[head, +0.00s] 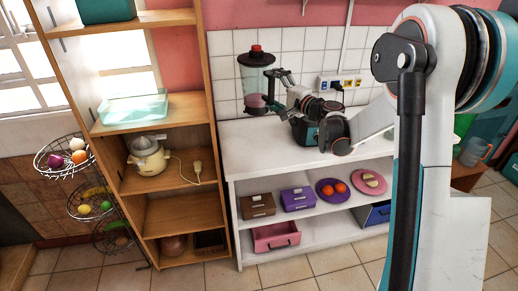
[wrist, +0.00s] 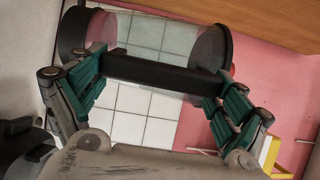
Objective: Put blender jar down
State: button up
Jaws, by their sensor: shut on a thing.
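The blender jar (head: 252,78) is clear and greenish, with a dark lid and a red knob, and it is upright at the back left of the white counter (head: 240,135). In the head view I cannot tell whether its dark foot touches the counter. My gripper (head: 272,88) is at the jar's right side, shut on its black handle. In the wrist view the gripper (wrist: 160,82) has its teal fingers at both ends of the black handle. The clear jar (wrist: 208,52) lies beyond the handle there, with wall tiles showing through it.
A wooden shelf unit (head: 215,130) stands close on the left, holding a glass dish (head: 135,108) and a cream juicer (head: 148,155). The tiled wall and sockets (head: 340,84) are behind. The counter front is clear. Boxes and plates (head: 325,195) sit underneath.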

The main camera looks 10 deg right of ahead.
notch_tip(320, 180, down, 18)
jog(key=d+n+y+b, duration=0.1)
jog(key=b, duration=0.6)
jog(key=shift+w+d+r+g+y, duration=0.2)
jog(key=shift+d+g+y, duration=0.1)
jog(key=shift+d+g, duration=0.1)
jog(key=o, duration=1.7)
jog(key=shift+f, duration=0.2)
jog(key=shift+c, duration=0.2)
jog(key=shift+o, duration=0.8)
jog(key=shift+s, duration=0.1)
jog(key=shift+r, duration=0.2)
jog(key=p+v, duration=0.2)
jog(key=v, duration=1)
jog(key=shift+p, duration=0.4)
